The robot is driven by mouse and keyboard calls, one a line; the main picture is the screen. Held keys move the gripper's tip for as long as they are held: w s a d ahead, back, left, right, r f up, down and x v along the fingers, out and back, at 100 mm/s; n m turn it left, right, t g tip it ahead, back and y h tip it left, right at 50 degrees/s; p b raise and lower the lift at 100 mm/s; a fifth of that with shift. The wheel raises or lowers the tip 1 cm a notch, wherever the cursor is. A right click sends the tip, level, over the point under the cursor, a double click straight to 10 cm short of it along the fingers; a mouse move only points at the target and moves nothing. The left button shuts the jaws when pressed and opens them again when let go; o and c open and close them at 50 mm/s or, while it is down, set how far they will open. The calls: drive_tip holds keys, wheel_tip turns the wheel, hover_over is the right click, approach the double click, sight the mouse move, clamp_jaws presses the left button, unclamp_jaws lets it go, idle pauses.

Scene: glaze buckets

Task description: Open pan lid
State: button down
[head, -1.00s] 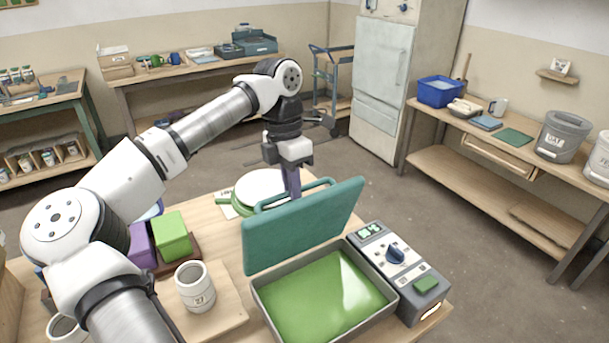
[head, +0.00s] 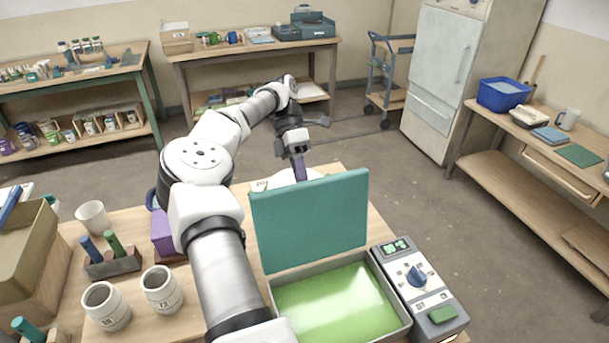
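The pan is a grey rectangular box (head: 410,325) with bright green content (head: 340,305), at the front centre-right of the table in the head view. Its teal lid (head: 310,222) stands up steeply along the pan's far edge, leaving the inside exposed. My gripper (head: 300,172) is behind the lid, pointing down near its upper edge. The lid hides the gripper's lower end, so I cannot see whether it touches the lid or how its fingers stand. The lid's handle is not visible now.
A grey control box (head: 420,285) with a blue knob adjoins the pan's right side. White numbered cups (head: 162,290) and a holder with blue and green handles (head: 112,264) stand at left. A purple block (head: 163,235) is beside my arm. Floor right of the table is clear.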

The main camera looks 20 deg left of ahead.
drive_tip(key=shift+w+a+f, duration=0.15)
drive_tip(key=shift+a+f, duration=0.1)
drive_tip(key=shift+f, duration=0.25)
drive_tip(key=c, duration=1.8)
unclamp_jaws()
drive_tip(key=shift+c, duration=0.2)
drive_tip(key=o, duration=0.4)
drive_tip(key=shift+w+a+f, duration=0.25)
drive_tip(key=shift+w+f, duration=0.1)
drive_tip(key=shift+w, duration=0.05)
drive_tip(key=shift+s+d+r, duration=0.1)
drive_tip(key=shift+r, duration=0.1)
drive_tip(key=shift+r, duration=0.1)
drive_tip(key=shift+s+d, duration=0.1)
